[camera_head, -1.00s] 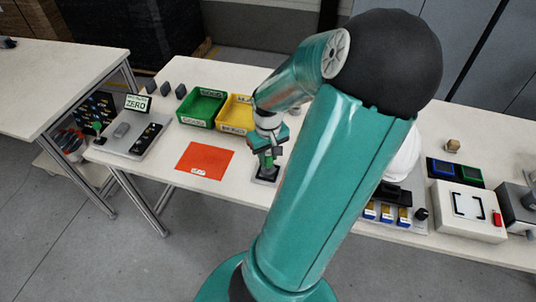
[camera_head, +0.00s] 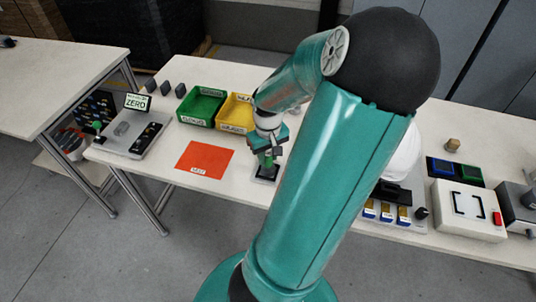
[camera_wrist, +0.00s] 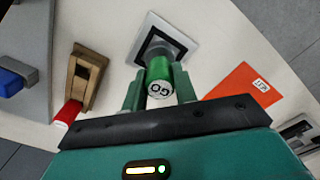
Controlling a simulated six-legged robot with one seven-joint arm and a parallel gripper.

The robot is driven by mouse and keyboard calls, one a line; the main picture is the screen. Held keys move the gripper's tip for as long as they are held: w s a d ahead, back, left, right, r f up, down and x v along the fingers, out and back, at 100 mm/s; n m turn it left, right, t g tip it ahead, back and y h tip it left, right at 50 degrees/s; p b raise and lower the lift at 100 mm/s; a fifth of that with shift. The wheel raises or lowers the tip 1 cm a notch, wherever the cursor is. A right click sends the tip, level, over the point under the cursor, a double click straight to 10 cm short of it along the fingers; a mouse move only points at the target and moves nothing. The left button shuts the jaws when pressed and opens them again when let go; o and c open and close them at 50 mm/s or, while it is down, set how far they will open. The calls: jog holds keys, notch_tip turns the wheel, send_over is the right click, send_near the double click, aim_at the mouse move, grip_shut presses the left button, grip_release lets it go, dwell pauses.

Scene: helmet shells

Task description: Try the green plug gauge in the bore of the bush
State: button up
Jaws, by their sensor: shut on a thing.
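The green plug gauge (camera_wrist: 160,72) has a pale end marked GO facing the wrist camera. My gripper (camera_wrist: 159,88) is shut on it, with a finger on either side. The gauge's far end meets a dark square block on a pale plate (camera_wrist: 185,33), which looks like the seat of the bush. The bush's bore is hidden behind the gauge, so I cannot tell how deep the gauge sits. In the head view my gripper (camera_head: 267,150) points down over the same dark-centred plate (camera_head: 266,174), with the green gauge (camera_head: 268,160) between.
An orange sheet (camera_head: 205,159) lies left of the plate. Green (camera_head: 201,106) and yellow (camera_head: 236,113) bins stand behind it. A wooden block (camera_wrist: 86,78) and a red-ended piece (camera_wrist: 68,113) show in the wrist view. A white helmet shell (camera_head: 404,157) is partly behind my arm.

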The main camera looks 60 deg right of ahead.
jog(key=shift+r, duration=0.1)
jog(key=shift+r, duration=2.9)
jog(key=shift+w+d, duration=0.1)
jog(key=shift+d, duration=0.05)
